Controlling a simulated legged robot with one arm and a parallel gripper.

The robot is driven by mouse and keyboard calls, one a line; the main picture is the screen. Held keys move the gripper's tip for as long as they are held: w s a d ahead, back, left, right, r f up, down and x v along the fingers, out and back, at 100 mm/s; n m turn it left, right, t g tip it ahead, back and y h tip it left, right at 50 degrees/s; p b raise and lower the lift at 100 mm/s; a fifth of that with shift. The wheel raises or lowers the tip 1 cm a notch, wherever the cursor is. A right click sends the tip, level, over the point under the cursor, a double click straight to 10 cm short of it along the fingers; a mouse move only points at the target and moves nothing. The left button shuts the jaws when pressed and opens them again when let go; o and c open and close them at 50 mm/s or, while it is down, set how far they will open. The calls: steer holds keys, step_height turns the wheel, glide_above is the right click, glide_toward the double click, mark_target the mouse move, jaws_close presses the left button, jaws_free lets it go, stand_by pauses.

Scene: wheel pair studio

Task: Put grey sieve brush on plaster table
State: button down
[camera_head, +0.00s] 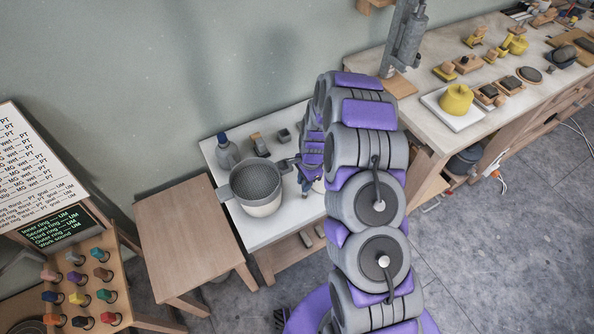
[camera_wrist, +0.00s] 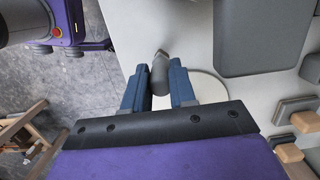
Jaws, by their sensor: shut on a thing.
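My gripper (camera_wrist: 160,88) is shut on a grey, roughly cylindrical piece, which I take to be the grey sieve brush (camera_wrist: 159,72). Its far end sticks out past the fingertips over a pale surface; how high it is above that surface I cannot tell. In the head view my gripper (camera_head: 305,183) is over the right part of a white-topped table (camera_head: 262,228), which looks like the plaster table. The brush cannot be made out there, as my arm covers much of that side.
A grey sieve (camera_head: 256,180) sits on a pale bucket (camera_head: 262,208) on the white table. A bare wooden table (camera_head: 190,235) is at left. A long bench (camera_head: 420,108) with several tools runs right.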

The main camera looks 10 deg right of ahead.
steer(key=w+a+b, duration=0.1)
steer(key=w+a, duration=0.1)
steer(key=w, duration=0.3)
steer(key=shift+w+a+f, duration=0.25)
steer(key=shift+f, duration=0.05)
steer(key=c, duration=1.4)
jaws_free()
steer(key=o, duration=0.5)
steer(key=shift+d, duration=0.45)
steer(key=shift+a, duration=0.2)
